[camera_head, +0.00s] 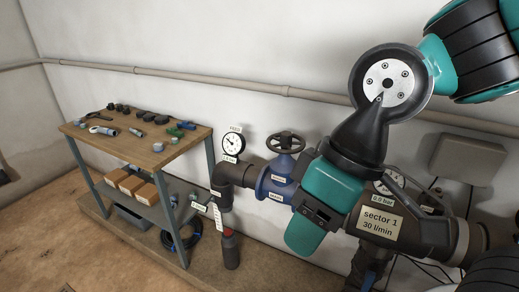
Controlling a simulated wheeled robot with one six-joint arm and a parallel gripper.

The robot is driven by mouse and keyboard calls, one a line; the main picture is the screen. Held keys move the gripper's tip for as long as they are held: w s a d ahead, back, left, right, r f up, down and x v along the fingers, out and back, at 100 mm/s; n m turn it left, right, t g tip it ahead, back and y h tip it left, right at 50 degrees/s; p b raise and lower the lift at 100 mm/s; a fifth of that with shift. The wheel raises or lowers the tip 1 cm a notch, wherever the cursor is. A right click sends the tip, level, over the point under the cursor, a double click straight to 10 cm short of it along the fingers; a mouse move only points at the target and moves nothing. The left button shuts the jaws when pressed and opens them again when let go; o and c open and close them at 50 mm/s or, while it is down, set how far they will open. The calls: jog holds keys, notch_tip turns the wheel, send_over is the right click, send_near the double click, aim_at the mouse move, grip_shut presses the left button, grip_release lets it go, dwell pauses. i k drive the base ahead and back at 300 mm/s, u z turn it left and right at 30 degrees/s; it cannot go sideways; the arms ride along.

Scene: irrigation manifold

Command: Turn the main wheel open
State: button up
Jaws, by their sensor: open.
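A dark handwheel (285,143) sits on top of a blue valve body (275,183) in the middle of the head view. I take it as the main wheel; the small labels on the valve are too small to read. The wheel lies roughly flat and its spokes show. My teal and black arm comes in from the upper right, and its wrist hangs just right of the valve, in front of the pipe. Nothing visible touches the wheel.
A round gauge (233,144) stands left of the valve above a dark pipe elbow (234,174). Right of my wrist is a pipe section with a "sector 1, 30 l/min" label (380,221). A workbench (150,156) with tools stands left. A grey box (467,160) hangs on the wall.

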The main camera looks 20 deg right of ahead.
aim_at(285, 139)
jog(key=u, duration=0.85)
jog(key=k, duration=1.1)
jog(key=u, duration=0.75)
jog(key=i, duration=0.95)
jog(key=z, duration=1)
jog(key=i, duration=0.95)
jog(key=z, duration=1.1)
jog(key=i, duration=0.3)
jog(key=z, duration=0.3)
